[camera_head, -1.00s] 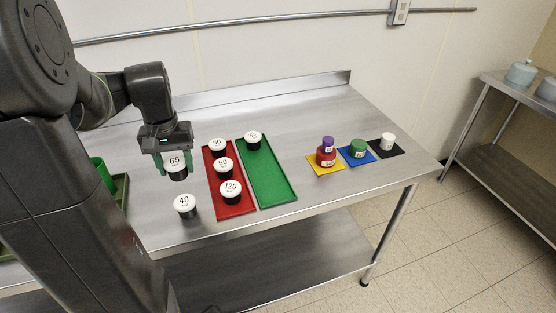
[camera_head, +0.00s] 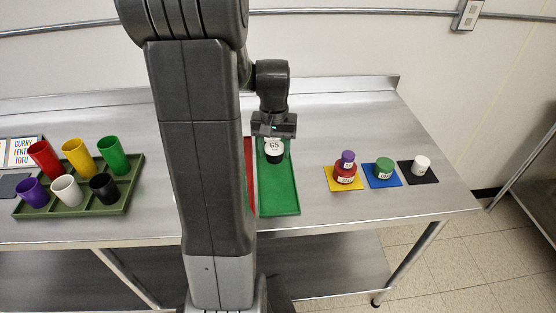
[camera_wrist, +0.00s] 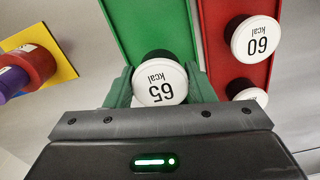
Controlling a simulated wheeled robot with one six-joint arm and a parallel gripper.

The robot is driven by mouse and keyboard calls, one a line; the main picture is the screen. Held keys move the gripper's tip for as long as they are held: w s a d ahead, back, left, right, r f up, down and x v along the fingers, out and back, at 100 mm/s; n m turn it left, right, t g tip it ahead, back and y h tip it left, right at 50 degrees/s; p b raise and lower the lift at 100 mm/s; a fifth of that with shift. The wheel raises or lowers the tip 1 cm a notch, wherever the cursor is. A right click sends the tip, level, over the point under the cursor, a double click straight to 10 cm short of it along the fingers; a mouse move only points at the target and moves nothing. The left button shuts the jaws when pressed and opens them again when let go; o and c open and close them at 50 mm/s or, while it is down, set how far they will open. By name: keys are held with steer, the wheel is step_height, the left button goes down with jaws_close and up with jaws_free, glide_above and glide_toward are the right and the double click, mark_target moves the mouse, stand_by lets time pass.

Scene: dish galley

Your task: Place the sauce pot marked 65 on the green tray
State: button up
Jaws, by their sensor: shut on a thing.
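The sauce pot marked 65 (camera_head: 274,147) is a dark pot with a white lid. It also shows in the wrist view (camera_wrist: 160,84), its lid reading 65 kcal. My gripper (camera_head: 273,140) is shut on it, one green finger on each side. The green tray (camera_head: 280,190) lies below the pot, which is over its far part in the head view. Whether the pot touches the tray I cannot tell. The pot seen earlier on the green tray's far end is hidden in the head view.
The red tray (camera_head: 250,165) lies left of the green one, mostly behind my arm; the wrist view shows a pot marked 60 (camera_wrist: 256,40) on it. Coloured mats with small pots (camera_head: 345,172) lie to the right. A green rack of cups (camera_head: 130,190) stands at left.

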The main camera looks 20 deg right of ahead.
mark_target(275, 160)
steer(key=shift+f, duration=2.15)
steer(key=o, duration=1)
steer(key=shift+f, duration=0.1)
step_height(275, 160, up, 12)
steer(key=shift+r, duration=0.15)
steer(key=shift+f, duration=4.3)
